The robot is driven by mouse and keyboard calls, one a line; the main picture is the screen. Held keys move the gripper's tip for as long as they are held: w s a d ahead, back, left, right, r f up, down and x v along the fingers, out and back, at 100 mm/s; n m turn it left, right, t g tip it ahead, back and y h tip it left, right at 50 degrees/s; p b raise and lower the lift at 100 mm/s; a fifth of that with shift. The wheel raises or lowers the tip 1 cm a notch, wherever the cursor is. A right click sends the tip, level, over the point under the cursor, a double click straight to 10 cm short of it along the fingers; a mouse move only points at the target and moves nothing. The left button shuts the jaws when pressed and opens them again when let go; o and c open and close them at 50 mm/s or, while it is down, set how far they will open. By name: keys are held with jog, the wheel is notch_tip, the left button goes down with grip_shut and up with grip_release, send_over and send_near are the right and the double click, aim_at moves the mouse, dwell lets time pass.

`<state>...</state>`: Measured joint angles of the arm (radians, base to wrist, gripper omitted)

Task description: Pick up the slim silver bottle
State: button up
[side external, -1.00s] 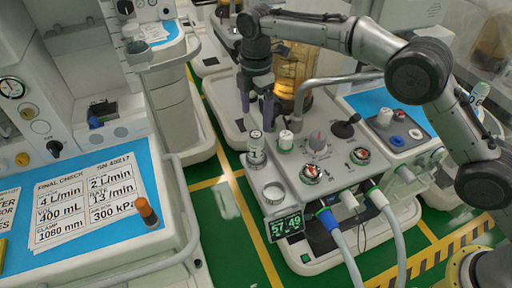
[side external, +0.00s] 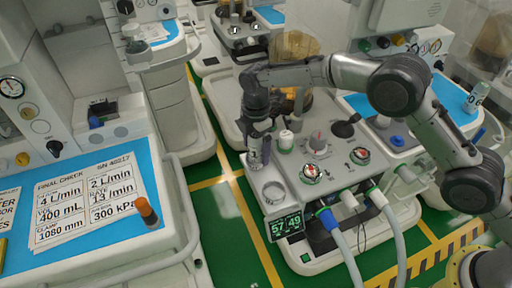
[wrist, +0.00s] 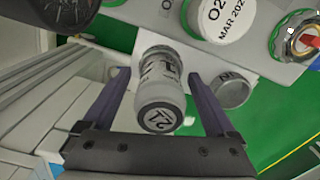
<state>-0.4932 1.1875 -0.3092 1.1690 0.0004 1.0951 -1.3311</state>
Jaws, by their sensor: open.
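The slim silver bottle (side external: 255,152) stands upright at the left end of the sloped grey cart top in the side view. In the wrist view the silver bottle (wrist: 160,97) is between the two fingers, its marked round end facing the camera. My gripper (side external: 259,157) points down over it, and its fingers partly hide it in the side view. In the wrist view my gripper (wrist: 158,78) is open, with a visible gap between each finger and the bottle.
A white-capped bottle (side external: 286,140) stands close to the right, with knobs and gauges beyond. Green floor lies left of the cart.

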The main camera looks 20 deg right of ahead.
grip_shut()
dwell(0.5)
jog(key=shift+r, duration=0.1)
